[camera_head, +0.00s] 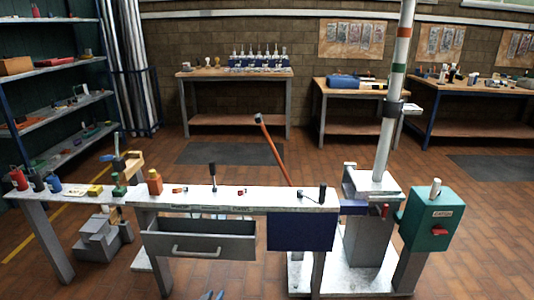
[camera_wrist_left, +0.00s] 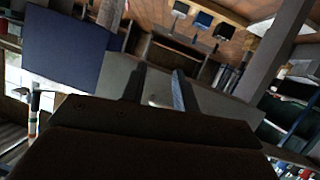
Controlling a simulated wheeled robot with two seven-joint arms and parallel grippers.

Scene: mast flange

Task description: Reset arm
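My left gripper (camera_head: 212,295) shows only as fingertips at the bottom edge of the head view, in front of the workbench. In the left wrist view, its two fingers (camera_wrist_left: 160,88) stand apart with nothing between them. The wrist view is tilted and partly filled by my own dark gripper body. My right gripper is in neither view.
The white-topped workbench (camera_head: 225,201) has a grey drawer (camera_head: 200,240) standing open below it and a blue panel (camera_head: 300,232). A striped mast (camera_head: 396,70) rises from a grey stand on the right, beside a green box (camera_head: 432,217). Shelves (camera_head: 55,70) stand at left.

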